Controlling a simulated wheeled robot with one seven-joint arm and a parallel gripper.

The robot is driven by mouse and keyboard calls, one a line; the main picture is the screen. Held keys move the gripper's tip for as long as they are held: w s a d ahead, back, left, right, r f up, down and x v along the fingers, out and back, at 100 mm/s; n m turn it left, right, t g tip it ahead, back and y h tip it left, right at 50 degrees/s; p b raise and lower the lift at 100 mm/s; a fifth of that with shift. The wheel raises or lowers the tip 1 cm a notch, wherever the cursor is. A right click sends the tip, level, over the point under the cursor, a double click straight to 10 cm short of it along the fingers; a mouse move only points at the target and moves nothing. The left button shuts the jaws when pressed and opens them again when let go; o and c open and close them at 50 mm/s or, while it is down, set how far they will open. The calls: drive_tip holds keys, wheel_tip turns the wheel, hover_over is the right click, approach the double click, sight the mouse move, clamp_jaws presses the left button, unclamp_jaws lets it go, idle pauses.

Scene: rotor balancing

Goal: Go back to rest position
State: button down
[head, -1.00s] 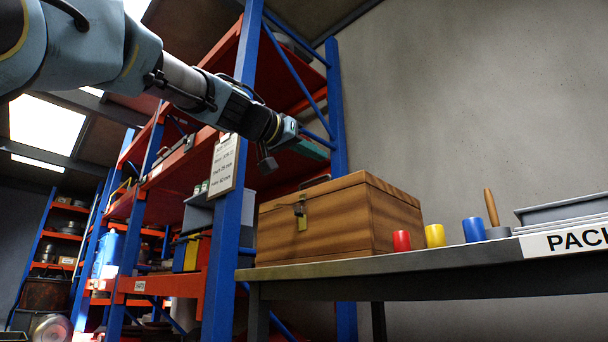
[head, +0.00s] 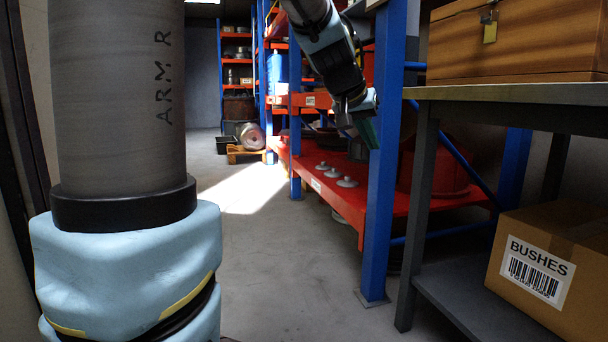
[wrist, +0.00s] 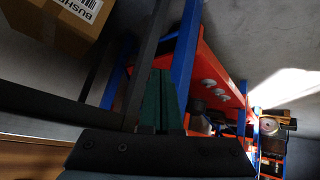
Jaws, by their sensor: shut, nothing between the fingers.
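My gripper (head: 370,132) hangs from my arm in the upper middle of the head view, pointing down in front of the shelf rack's blue post. In the wrist view its green fingers (wrist: 158,102) lie together, with nothing between them. The gripper is shut and empty, and appears clear of the rack and the bench. My arm's upper end is cut off by the top edge of the head view.
The blue and red rack (head: 384,190) stands close behind the gripper. At right are a grey bench (head: 470,92) with a wooden box (head: 540,42) and a carton marked BUSHES (head: 575,235) on its lower shelf. The floor aisle (head: 235,205) is clear.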

drive_tip(key=s+a+f+n+g+y+p, duration=0.2)
drive_tip(key=s+a+f+y+p, duration=0.15)
drive_tip(key=s+a+f, duration=0.6)
drive_tip(key=s+a+f+n+g+y+p, duration=0.25)
drive_tip(key=s+a+f+p, duration=0.3)
drive_tip(key=a, duration=0.65)
wheel_tip(320, 180, up, 36)
drive_tip(key=p, duration=3.5)
drive_tip(key=shift+d, duration=0.15)
drive_tip(key=shift+f, duration=0.15)
